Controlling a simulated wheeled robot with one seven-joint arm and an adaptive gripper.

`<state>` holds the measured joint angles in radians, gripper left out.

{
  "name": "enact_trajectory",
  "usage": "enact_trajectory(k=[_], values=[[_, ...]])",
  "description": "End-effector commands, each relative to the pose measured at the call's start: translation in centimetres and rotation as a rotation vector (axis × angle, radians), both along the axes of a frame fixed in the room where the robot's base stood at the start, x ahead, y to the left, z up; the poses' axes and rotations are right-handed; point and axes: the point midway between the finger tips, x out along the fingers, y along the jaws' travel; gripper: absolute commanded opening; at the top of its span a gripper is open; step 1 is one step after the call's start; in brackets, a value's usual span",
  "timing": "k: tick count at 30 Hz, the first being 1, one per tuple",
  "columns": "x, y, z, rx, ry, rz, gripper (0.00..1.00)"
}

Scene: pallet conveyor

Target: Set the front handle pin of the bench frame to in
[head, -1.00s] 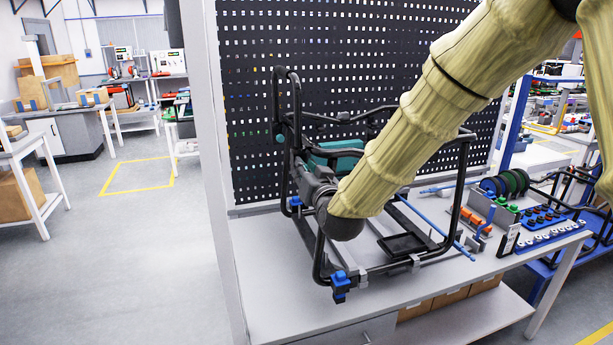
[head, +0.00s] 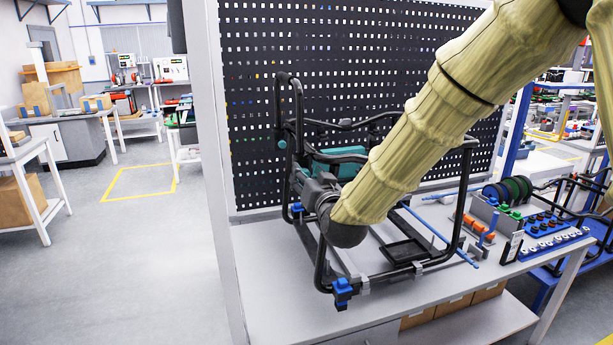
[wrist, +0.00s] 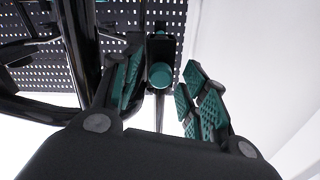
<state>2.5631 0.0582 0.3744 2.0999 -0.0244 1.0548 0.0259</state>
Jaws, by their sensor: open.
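The bench frame (head: 320,262) is a black tubular frame standing on the grey workbench. In the wrist view a round teal knob (wrist: 160,76), which looks like the handle pin, sits in a black housing on a dark bar. My gripper (wrist: 158,92) is open, with its teal-padded fingers either side of the knob's line. No contact shows, and how far the pin sticks out cannot be told. In the head view my gripper (head: 308,185) is at the frame's left side, below a small teal knob (head: 281,143); my arm hides part of the frame.
A black perforated panel (head: 300,60) stands close behind the frame. Blue clamps (head: 342,291) sit at the frame's lower front corner. A blue rack (head: 550,230) and small parts lie at the bench's right. The floor left of the bench (head: 100,250) is clear.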

Motion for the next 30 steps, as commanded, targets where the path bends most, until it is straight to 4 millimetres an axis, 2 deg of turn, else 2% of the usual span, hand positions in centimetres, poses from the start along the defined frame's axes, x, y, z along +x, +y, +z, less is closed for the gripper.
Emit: enact_trajectory(k=[12,16,22,30], values=[[-6.9,-2.3,0.1,0.001,-0.001,0.000,0.44],[-8.7,-2.8,0.1,0.000,-0.001,0.000,0.44],[-10.2,-3.3,0.1,0.000,-0.001,0.000,0.44],[-10.5,-3.4,0.1,0.001,-0.002,-0.001,0.44]])
